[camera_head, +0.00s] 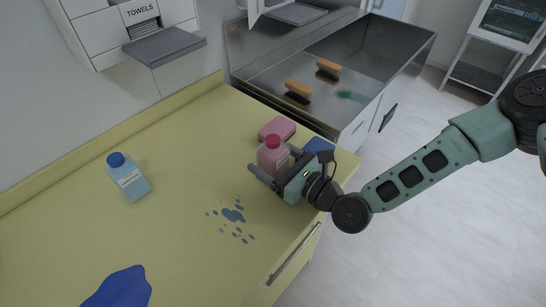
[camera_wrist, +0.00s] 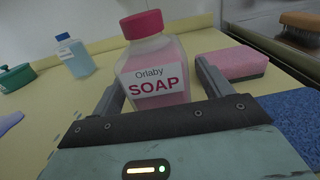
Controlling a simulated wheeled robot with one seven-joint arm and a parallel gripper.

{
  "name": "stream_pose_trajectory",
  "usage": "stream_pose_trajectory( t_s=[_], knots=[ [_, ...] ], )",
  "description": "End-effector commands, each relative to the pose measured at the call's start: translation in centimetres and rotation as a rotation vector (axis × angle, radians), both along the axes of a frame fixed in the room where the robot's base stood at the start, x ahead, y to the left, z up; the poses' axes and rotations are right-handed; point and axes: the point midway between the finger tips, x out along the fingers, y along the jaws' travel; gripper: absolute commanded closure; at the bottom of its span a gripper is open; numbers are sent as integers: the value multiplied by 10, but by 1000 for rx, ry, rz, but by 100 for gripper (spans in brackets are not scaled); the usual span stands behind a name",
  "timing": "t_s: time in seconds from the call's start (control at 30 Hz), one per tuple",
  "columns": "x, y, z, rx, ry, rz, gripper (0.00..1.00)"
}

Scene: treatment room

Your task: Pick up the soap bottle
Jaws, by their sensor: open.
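The soap bottle (camera_wrist: 152,62) is clear with pink liquid, a pink cap and a label reading "Orlaby SOAP". It stands upright on the yellow counter, and it also shows in the head view (camera_head: 272,157). My gripper (camera_head: 268,162) is open at the bottle, low over the counter. In the wrist view, my gripper (camera_wrist: 160,85) has one finger on each side of the bottle's lower part, with the bottle between or just beyond the fingertips. I cannot tell whether either finger touches it. The bottle's base is hidden behind the gripper.
A pink sponge (camera_head: 277,128) lies close behind the bottle, and a blue sponge (camera_head: 318,146) lies beside my gripper. A blue-capped bottle (camera_head: 128,177) stands at left.

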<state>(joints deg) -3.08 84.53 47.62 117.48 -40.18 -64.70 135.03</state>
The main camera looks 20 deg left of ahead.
Motion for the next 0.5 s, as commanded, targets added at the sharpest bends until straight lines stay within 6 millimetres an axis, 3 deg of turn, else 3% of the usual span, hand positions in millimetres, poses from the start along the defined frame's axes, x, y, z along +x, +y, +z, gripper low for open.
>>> stream_pose_trajectory(
  t_s=[0.07, 0.2, 0.3, 0.5],
  knots=[
    [0, 0, 0, 0, 0, 0, 22],
    [0, 0, 0, 0, 0, 0, 61],
    [0, 0, 0, 0, 0, 0, 83],
    [0, 0, 1, 2, -2, 0, 83]
  ],
)
